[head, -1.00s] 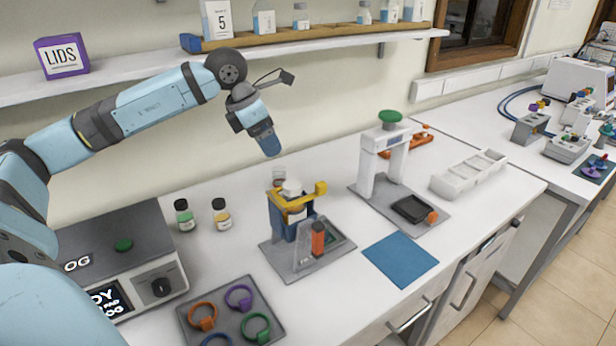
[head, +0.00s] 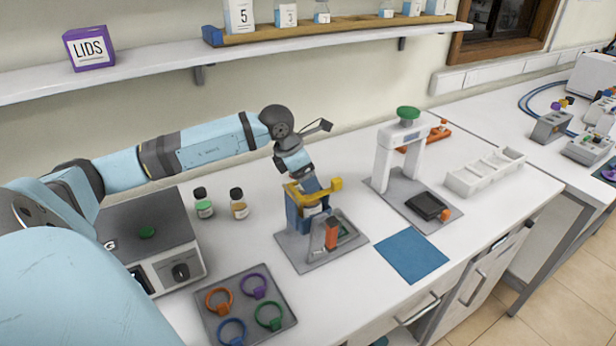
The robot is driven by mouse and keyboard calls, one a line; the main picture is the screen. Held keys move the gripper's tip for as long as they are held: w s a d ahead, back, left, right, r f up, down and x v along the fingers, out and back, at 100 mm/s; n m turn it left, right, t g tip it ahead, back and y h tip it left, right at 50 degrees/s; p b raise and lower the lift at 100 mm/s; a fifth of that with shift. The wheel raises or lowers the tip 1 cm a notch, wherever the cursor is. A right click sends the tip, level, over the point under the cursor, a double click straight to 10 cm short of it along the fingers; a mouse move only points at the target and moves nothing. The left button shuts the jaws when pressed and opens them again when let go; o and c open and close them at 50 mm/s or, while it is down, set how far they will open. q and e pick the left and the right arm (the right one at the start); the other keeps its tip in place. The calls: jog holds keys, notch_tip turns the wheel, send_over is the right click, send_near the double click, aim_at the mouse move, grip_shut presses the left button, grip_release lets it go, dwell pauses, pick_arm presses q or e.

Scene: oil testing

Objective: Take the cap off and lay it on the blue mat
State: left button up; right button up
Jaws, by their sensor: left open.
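A jar (head: 313,208) stands in a holder with a blue post and a yellow clamp arm (head: 335,184), on a grey base plate (head: 290,256). Its white cap is now hidden behind my left gripper (head: 311,184). The gripper is open and points down right at the jar's top; I cannot tell whether it touches the cap. The blue mat (head: 411,256) lies flat and bare on the bench, to the right of the holder. My right gripper is not in view.
Two small dark-capped bottles, one green (head: 204,206) and one amber (head: 239,207), stand left of the holder. A tray of coloured rings (head: 244,306) lies in front. A white press (head: 400,157) with a green knob stands behind the mat. A shelf (head: 120,82) runs above.

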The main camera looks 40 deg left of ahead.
pick_arm(q)
jog(key=shift+w+f, duration=0.25)
jog(key=shift+f, duration=0.25)
jog(key=c, duration=1)
jog(key=shift+r, duration=0.2)
jog(key=shift+d+r+b, duration=0.1)
jog(key=shift+r+b, duration=1.3)
jog(key=shift+r, duration=8.45)
jog(key=shift+f, duration=0.1)
